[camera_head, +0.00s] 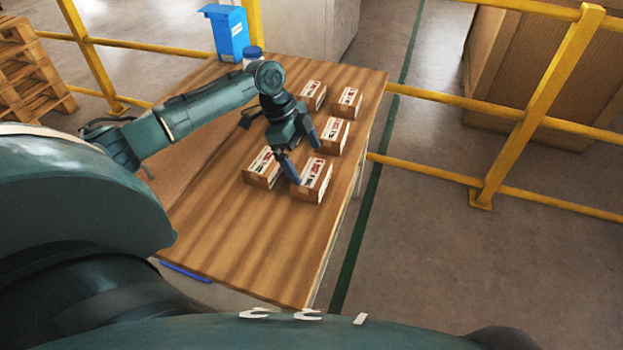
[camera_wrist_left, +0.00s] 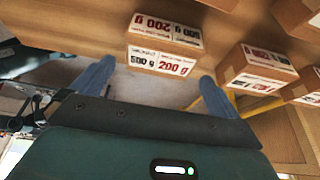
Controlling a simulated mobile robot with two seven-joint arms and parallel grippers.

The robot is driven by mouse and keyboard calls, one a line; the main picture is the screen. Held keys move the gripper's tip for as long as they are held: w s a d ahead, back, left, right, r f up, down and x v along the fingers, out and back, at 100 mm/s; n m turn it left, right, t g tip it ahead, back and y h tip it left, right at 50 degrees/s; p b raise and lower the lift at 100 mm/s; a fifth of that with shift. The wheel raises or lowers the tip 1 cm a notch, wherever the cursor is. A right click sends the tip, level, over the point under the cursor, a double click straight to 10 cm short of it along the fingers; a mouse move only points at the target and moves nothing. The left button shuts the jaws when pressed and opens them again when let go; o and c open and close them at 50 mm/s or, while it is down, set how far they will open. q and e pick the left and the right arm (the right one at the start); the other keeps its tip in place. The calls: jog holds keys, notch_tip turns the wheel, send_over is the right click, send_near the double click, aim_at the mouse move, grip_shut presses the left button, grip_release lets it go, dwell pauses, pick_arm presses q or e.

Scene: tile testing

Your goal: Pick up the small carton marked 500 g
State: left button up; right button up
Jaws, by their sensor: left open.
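Several small brown cartons with white labels stand on the wooden table. In the head view they include a front left carton (camera_head: 262,168), a front right carton (camera_head: 312,181) and a middle carton (camera_head: 333,136). My left gripper (camera_head: 303,155) is open and empty above and beside these three, its fingers pointing down. In the left wrist view, one carton (camera_wrist_left: 165,46) lies ahead of the gap between the open blue fingers (camera_wrist_left: 152,82). Its label carries black and red print that I read as 500 g and 200 g. Head view labels are too small to read. My right gripper is not in view.
Two more cartons, (camera_head: 313,95) and (camera_head: 347,103), stand farther back. A blue bin (camera_head: 228,33) and a blue-lidded container (camera_head: 252,54) are at the table's far end. The near table (camera_head: 250,240) is bare. Yellow rails (camera_head: 470,110) run beyond its right edge.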

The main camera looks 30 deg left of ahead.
aim_at(311, 171)
pick_arm(q)
jog(key=x, duration=0.5)
jog(key=shift+f, duration=0.45)
jog(key=shift+w+r, duration=0.1)
jog(key=c, duration=1.1)
